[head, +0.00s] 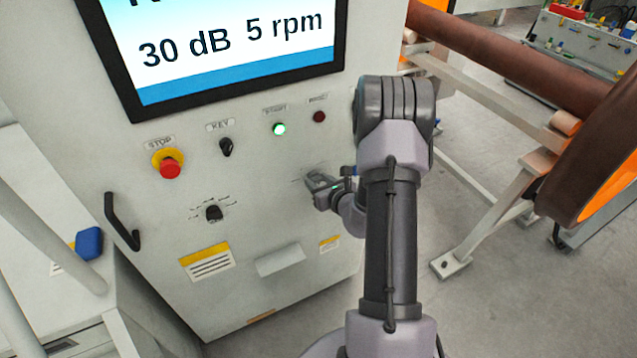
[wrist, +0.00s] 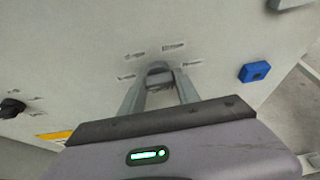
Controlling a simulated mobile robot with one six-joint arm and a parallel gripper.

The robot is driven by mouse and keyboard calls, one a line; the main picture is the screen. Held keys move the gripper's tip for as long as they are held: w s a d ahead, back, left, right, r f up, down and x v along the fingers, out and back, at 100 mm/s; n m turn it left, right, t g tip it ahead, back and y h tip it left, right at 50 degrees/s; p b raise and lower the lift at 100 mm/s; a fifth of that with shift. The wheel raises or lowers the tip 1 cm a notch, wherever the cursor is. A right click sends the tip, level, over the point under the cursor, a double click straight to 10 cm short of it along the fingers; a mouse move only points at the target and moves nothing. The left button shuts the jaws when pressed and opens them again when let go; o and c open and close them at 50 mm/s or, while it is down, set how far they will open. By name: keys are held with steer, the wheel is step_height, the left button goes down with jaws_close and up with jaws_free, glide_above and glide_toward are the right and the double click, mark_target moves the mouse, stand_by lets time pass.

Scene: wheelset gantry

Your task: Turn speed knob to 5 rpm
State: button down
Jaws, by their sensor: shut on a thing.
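In the wrist view my gripper (wrist: 158,92) is shut on a grey knob (wrist: 158,70) on the cabinet front, with one finger on each side of it. Small printed labels ring the knob, too small to read. In the head view my gripper (head: 316,188) is at the right part of the panel, below the green-lit start button, and it hides the knob there. The screen (head: 240,42) above reads "30 dB" and "5 rpm".
The panel holds a red stop button (head: 170,168), a key switch (head: 226,147), a lit green button (head: 279,129) and another black knob (head: 213,213). A black handle (head: 122,222) is at left. A blue block (wrist: 254,71) sits right of the knob in the wrist view.

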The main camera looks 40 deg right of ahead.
stand_by(0.3)
steer(key=c, duration=0.9)
jaws_free()
steer(key=shift+s, duration=0.1)
steer(key=p+v, duration=0.5)
steer(key=v, duration=1.2)
steer(key=shift+s+a, duration=0.1)
steer(key=shift+s, duration=0.05)
